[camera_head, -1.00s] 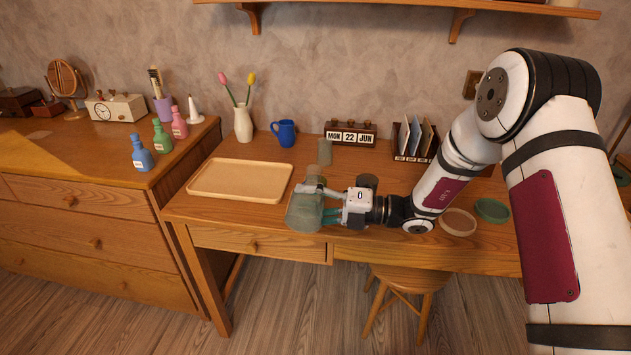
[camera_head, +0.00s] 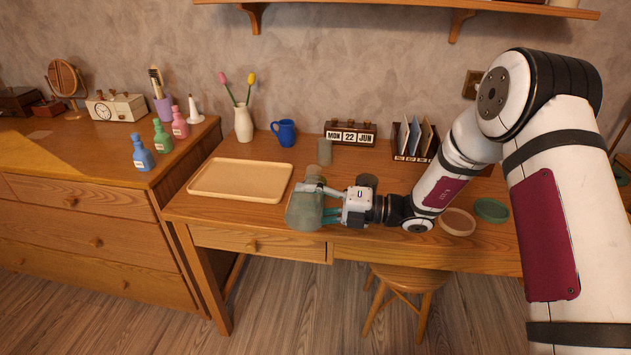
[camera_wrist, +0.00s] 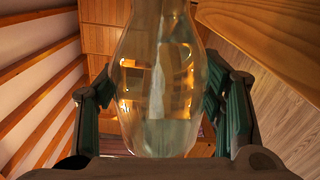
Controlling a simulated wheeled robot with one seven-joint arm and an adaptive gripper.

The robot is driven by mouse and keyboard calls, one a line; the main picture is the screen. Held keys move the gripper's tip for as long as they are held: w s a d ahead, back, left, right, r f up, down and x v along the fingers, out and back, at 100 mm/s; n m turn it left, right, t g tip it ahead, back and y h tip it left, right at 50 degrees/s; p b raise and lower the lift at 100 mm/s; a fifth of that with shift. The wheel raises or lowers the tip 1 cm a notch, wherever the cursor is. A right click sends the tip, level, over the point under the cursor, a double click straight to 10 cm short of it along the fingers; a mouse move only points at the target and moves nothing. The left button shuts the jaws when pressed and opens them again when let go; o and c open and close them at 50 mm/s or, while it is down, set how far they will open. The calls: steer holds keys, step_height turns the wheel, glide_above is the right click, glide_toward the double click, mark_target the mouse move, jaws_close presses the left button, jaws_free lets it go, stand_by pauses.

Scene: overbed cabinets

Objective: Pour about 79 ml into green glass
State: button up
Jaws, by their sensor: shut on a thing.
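A clear glass carafe (camera_head: 303,211) is held at the front left of the desk by my gripper (camera_head: 329,212). In the wrist view the carafe (camera_wrist: 160,85) stands between both green-padded fingers (camera_wrist: 160,120), and pale liquid seems to show inside it. Its tilt is hard to judge. A small grey-green glass-like cylinder (camera_head: 325,151) stands upright behind it, apart from the gripper. Another small greenish object (camera_head: 314,171) shows just behind the carafe, partly hidden by it. I cannot tell for certain which of these is the green glass. No stream is clearly visible.
A wooden tray (camera_head: 240,162) lies left of the carafe. A dark round-topped object (camera_head: 367,181) is close behind my gripper. Pinkish (camera_head: 457,222) and green (camera_head: 491,209) discs lie on the right. A blue mug (camera_head: 284,133), white vase (camera_head: 243,123) and calendar (camera_head: 351,133) stand at the back.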

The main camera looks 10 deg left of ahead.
steer(key=shift+r+m+p, duration=0.4)
steer(key=shift+p, duration=0.05)
stand_by(1.1)
step_height(320, 180, down, 5)
steer(key=n+b, duration=0.4)
steer(key=b, duration=0.1)
steer(key=shift+d+r+n, duration=0.1)
steer(key=shift+r+n, duration=0.1)
steer(key=shift+n, duration=0.1)
steer(key=shift+r+n, duration=0.25)
steer(key=shift+n, duration=0.25)
steer(key=shift+w+n+b, duration=0.3)
steer(key=shift+w+n, duration=0.05)
steer(key=shift+n, duration=0.35)
stand_by(0.5)
steer(key=shift+w+r+n+b, duration=0.15)
steer(key=shift+w+n+b, duration=0.2)
steer(key=shift+n, duration=0.75)
steer(key=n, duration=0.3)
steer(key=shift+s, duration=0.15)
steer(key=n+b, duration=0.1)
steer(key=n, duration=0.1)
steer(key=f+n+b, duration=0.1)
steer(key=n, duration=0.1)
steer(key=shift+n, duration=0.3)
